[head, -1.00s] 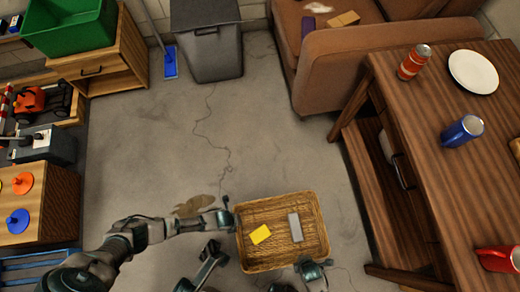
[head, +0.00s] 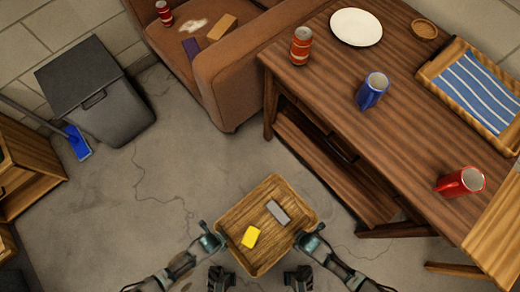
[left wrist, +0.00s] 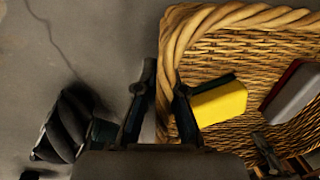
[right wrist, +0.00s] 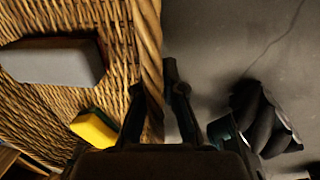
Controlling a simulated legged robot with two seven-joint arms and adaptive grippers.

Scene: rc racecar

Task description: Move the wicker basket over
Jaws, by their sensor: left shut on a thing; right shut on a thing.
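The wicker basket (head: 262,262) is held in front of me above the floor, at the bottom middle of the head view. A yellow sponge (head: 251,237) and a grey block-like item (head: 278,212) lie in it. My left gripper (head: 212,240) is shut on the basket's left wall, and the rim (left wrist: 178,60) passes between its fingers in the left wrist view. My right gripper (head: 307,238) is shut on the opposite wall, with the rim (right wrist: 150,60) between its fingers in the right wrist view. The sponge's dark green side shows in both wrist views.
A wooden table (head: 330,95) stands at the right, with a red can (head: 301,45), white plate (head: 356,27), blue mug (head: 372,91), red mug (head: 461,182) and striped tray (head: 430,72). A brown sofa (head: 228,90) and grey bin (head: 120,110) stand behind.

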